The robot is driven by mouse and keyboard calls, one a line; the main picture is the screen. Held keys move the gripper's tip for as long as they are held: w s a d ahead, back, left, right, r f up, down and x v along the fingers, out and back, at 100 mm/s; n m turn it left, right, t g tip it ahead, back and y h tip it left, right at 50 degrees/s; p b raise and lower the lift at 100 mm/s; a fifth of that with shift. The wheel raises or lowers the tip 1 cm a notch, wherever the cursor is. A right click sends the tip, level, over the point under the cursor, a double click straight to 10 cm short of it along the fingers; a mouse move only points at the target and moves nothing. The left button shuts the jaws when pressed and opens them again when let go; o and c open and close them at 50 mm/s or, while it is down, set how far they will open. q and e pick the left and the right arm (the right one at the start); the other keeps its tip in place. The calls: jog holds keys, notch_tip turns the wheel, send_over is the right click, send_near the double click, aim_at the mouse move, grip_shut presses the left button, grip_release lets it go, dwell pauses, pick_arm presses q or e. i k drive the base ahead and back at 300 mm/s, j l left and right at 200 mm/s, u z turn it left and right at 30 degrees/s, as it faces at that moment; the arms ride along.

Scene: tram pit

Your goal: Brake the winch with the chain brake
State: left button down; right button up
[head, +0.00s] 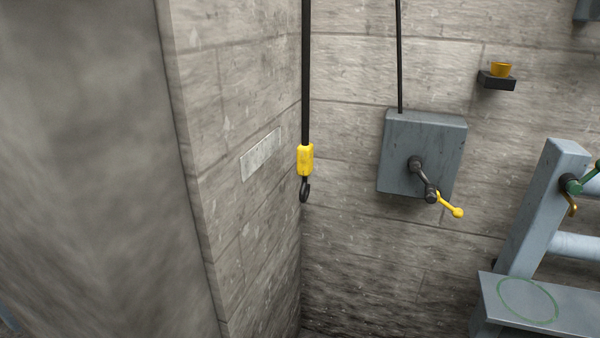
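A grey wall box (423,135) with a dark crank (425,180) is on the back wall and looks like the winch. The crank's yellow handle (452,206) points down to the right. A thin dark line (400,60) runs up from the box. Left of it hangs a thicker dark line (306,70) with a yellow block (305,160) and a dark hook (305,190), empty. I cannot make out which part is the chain brake. Neither of my grippers is in view.
A blue-grey frame (535,205) with a green-handled part (573,186) and a brassy hook (573,208) stands at right. Its ledge (560,315) bears a green ring mark. A small dark wall shelf (497,82) holds a yellow cup (501,69). A wall (110,200) fills the left.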

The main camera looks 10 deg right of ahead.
aim_at(458, 212)
jog(key=z, duration=1.3)
